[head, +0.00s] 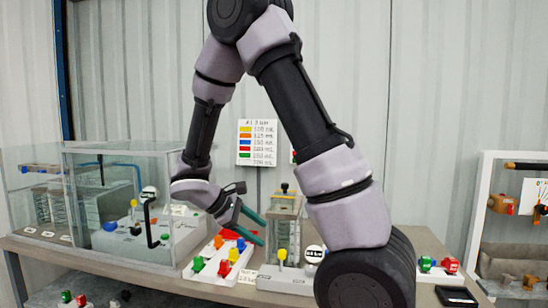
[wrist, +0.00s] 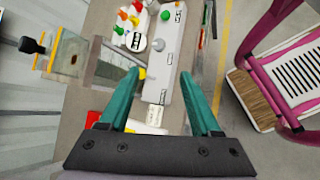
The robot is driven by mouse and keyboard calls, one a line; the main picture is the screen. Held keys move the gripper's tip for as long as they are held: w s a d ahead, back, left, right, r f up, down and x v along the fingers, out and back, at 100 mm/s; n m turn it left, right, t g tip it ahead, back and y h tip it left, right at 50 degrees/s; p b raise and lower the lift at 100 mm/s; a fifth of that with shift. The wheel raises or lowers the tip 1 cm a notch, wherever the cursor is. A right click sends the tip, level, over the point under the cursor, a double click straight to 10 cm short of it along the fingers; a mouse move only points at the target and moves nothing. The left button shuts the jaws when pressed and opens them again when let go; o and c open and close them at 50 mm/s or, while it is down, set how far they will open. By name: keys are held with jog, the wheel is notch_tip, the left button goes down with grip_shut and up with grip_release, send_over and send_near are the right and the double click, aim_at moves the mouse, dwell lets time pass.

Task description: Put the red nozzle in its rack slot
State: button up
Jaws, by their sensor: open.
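My gripper (head: 253,226) is open and empty, with teal fingers, in front of the pump and above the right side of a white nozzle rack (head: 245,274). In the wrist view my open gripper (wrist: 163,75) has the grey pump base (wrist: 167,62) between and beyond its fingers. A red nozzle (head: 224,268) stands in the rack next to a yellow one (head: 233,255) and a green one (head: 197,264).
A yellow knob (head: 282,255) and a round gauge (head: 314,253) sit on the pump base. A glass case (head: 110,200) stands at the left. More green (head: 425,263) and red (head: 450,265) pieces are at the right. A magenta-framed chair (wrist: 285,60) shows in the wrist view.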

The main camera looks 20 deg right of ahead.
jog(key=s+r+m+t+y, duration=0.3)
jog(key=s+r+m+y, duration=0.2)
jog(key=r, duration=0.6)
jog(key=s+r+m+t+y, duration=0.3)
jog(key=s+r+m+y, duration=0.3)
jog(key=r+m, duration=0.3)
notch_tip(320, 180, up, 2)
jog(key=shift+s+r+t+y, duration=0.1)
jog(key=shift+s+t+y, duration=0.25)
jog(key=shift+s, duration=0.2)
